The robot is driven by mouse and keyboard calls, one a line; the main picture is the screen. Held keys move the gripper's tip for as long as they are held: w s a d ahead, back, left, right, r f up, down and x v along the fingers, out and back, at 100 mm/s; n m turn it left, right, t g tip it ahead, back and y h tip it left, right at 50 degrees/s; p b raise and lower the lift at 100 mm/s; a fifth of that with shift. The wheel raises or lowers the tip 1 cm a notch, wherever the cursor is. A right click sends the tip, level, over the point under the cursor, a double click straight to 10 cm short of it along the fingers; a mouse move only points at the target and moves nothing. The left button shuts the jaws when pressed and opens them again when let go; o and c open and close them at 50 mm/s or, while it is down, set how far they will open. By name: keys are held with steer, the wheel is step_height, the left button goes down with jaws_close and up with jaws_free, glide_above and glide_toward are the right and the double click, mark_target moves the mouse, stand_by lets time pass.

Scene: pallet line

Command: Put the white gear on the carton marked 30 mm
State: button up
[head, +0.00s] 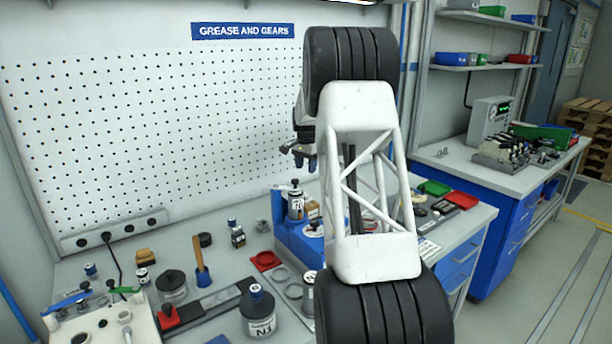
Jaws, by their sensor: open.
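My gripper (299,158) hangs in the air over the back of the workbench, left of my white arm link. It looks open, and I see nothing between its fingers. I cannot make out the white gear for certain. A small brown and white box (313,210) stands on the blue stand (290,238) below my gripper, partly behind my arm; its marking is too small to read. No carton marked 30 mm can be read. My arm hides the middle of the bench.
A dark-capped bottle (296,201) stands on the blue stand. A pegboard (130,130) closes the back. Green (434,188) and red (461,200) trays sit at right.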

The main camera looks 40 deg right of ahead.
steer(key=shift+r, duration=0.4)
steer(key=shift+a, duration=0.15)
stand_by(0.4)
steer(key=s+a+r+n, duration=0.2)
steer(key=s+a+r, duration=0.2)
steer(key=s+a, duration=0.45)
steer(key=s+a+r+n+t, duration=0.1)
steer(key=s+a+r+n, duration=0.4)
steer(key=a, duration=0.7)
steer(key=s+a+r, duration=0.4)
steer(key=s+a, duration=0.4)
steer(key=a, duration=0.2)
steer(key=s+a+f+n, duration=0.2)
steer(key=s+a, duration=0.3)
steer(key=s, duration=0.6)
steer(key=s+a+f+n+t, duration=0.1)
steer(key=s+a+f+n, duration=0.2)
steer(key=s+a, duration=0.3)
steer(key=s+a+f+n, duration=0.2)
steer(key=s+a, duration=0.4)
steer(key=s, duration=1)
steer(key=shift+s+f+n+t, duration=0.3)
steer(key=shift+s+f+n, duration=0.1)
steer(key=shift+f, duration=0.3)
